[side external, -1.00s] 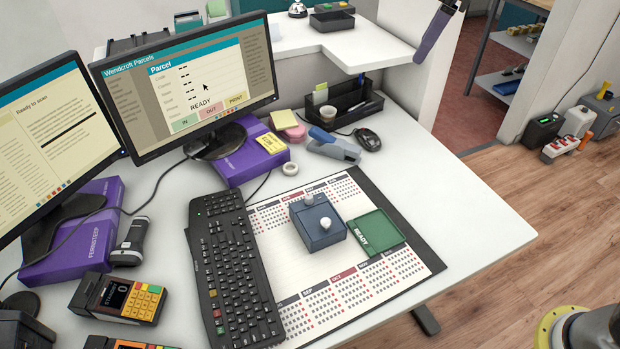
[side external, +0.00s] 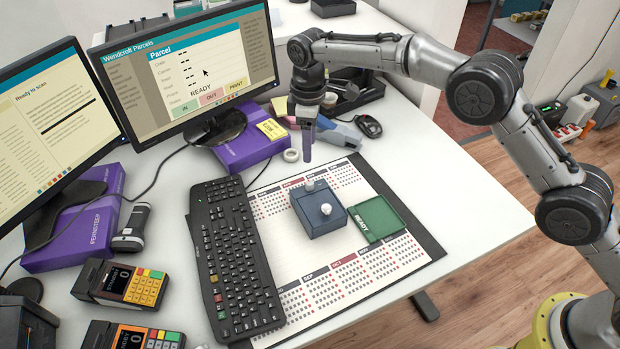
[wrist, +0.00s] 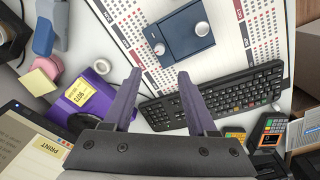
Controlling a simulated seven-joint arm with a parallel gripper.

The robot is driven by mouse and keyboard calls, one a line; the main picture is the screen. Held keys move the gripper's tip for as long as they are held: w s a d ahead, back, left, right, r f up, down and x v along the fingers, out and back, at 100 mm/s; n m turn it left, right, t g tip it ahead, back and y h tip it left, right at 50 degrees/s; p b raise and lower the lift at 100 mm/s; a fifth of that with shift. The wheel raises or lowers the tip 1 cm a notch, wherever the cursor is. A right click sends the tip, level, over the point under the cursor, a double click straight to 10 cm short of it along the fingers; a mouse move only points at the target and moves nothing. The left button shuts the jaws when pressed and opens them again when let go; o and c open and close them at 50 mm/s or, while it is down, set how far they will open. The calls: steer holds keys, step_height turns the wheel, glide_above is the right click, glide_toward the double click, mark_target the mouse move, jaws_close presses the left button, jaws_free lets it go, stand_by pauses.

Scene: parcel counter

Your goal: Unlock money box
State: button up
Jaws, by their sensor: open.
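The money box, a small dark blue box (side external: 320,218), sits on the calendar desk mat. It has a white round knob (side external: 326,209) on its near side and a grey knob (side external: 314,185) at its far end. In the wrist view the box (wrist: 182,38) lies ahead of the fingers, with both knobs visible. My gripper (side external: 307,156) points down, just above and behind the grey knob in the side view. In the wrist view my purple fingers (wrist: 161,75) are wide apart with nothing between them. They look clear of the box.
A green tray marked READY (side external: 375,217) lies right of the box. A black keyboard (side external: 237,255) is to its left. The mat's front is clear.

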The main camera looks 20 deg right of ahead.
mark_target(310, 183)
steer(key=f, duration=1.2)
steer(key=shift+w+d+f, duration=0.2)
steer(key=shift+f, duration=0.05)
jaws_close()
